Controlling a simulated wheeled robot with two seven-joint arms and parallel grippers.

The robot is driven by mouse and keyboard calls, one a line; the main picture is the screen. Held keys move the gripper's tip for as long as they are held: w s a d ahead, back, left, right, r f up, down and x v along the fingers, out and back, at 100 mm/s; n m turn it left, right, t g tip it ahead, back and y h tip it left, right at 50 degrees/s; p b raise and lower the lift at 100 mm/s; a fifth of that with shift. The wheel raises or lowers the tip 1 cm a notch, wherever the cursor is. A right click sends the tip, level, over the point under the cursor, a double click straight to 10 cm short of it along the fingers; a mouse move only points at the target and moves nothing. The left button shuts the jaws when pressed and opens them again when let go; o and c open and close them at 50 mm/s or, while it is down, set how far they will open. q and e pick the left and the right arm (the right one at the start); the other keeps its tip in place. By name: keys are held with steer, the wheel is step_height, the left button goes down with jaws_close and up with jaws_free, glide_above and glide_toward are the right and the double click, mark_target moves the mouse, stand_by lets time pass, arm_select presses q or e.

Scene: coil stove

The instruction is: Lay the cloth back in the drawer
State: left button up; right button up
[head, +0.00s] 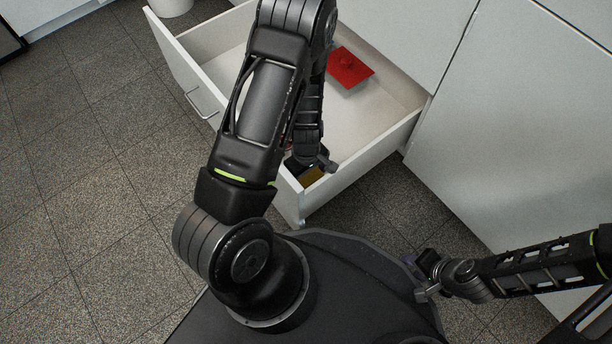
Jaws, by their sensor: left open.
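My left gripper (312,168) is open at the drawer's near corner, low and apart from the red cloth. A yellow item (313,177) shows just below this gripper, partly hidden; I cannot tell whether they touch. My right gripper (422,277) is outside the drawer, at the lower right, and its jaws are too unclear to read.
The drawer has a bar handle (199,101) on its left front panel. White cabinet fronts (520,110) stand to the right and behind. A white round container (172,6) is at the top left. Grey tiled floor (80,170) is clear on the left.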

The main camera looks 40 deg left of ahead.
mark_target(306, 177)
arm_select(q)
step_height(306, 177, up, 12)
steer(key=p, duration=0.7)
steer(key=shift+r, duration=0.15)
